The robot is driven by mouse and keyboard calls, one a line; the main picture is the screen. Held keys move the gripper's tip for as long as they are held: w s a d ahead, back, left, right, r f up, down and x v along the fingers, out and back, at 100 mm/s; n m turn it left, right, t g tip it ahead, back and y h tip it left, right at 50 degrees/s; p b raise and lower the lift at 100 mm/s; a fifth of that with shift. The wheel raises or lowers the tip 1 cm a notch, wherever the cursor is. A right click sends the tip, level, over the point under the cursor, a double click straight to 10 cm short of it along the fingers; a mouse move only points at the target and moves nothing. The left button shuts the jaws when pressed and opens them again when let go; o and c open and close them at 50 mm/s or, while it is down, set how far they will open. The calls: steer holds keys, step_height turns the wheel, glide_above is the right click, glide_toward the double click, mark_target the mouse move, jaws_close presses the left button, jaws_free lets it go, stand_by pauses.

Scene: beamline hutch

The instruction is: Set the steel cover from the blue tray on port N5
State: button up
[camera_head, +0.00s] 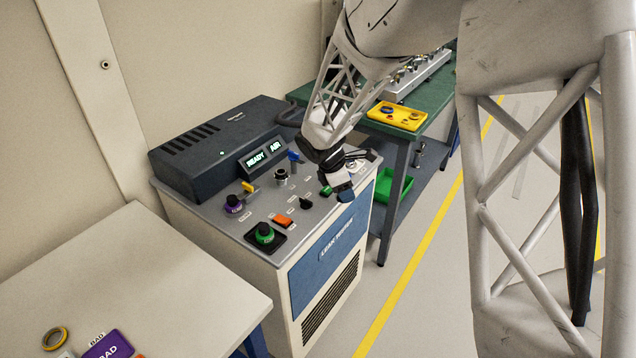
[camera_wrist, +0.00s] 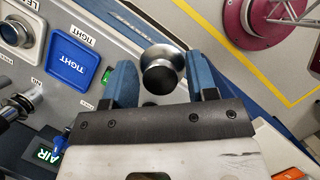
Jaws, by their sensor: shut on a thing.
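My gripper (camera_wrist: 163,85) has its two blue fingers shut on a steel, round piece with a black knob (camera_wrist: 162,65), which looks like the steel cover. In the head view my gripper (camera_head: 338,182) is over the right end of the leak tester's top, and the held piece cannot be made out there. A blue tray (camera_wrist: 75,60) marked TIGHT lies left of my fingers in the wrist view and looks empty. Port N5 cannot be identified; no such label is readable.
The leak tester (camera_head: 292,242) carries a dark console (camera_head: 215,140), a green knob (camera_head: 264,234) and other controls. Behind it, a green bench (camera_head: 432,98) holds a yellow tray (camera_head: 398,115) and a pale rack with several fittings (camera_head: 418,72). A pale table (camera_head: 150,290) stands front left.

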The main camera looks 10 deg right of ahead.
steer(key=w+a+r, duration=0.4)
steer(key=w+a, duration=0.4)
steer(key=w, duration=0.2)
step_height(320, 180, up, 3)
glide_above(285, 171)
steer(key=a, duration=0.1)
steer(key=shift+a, duration=0.15)
steer(key=shift+f, duration=0.25)
steer(key=shift+f, duration=3.2)
steer(key=shift+f, duration=0.6)
steer(key=o, duration=1)
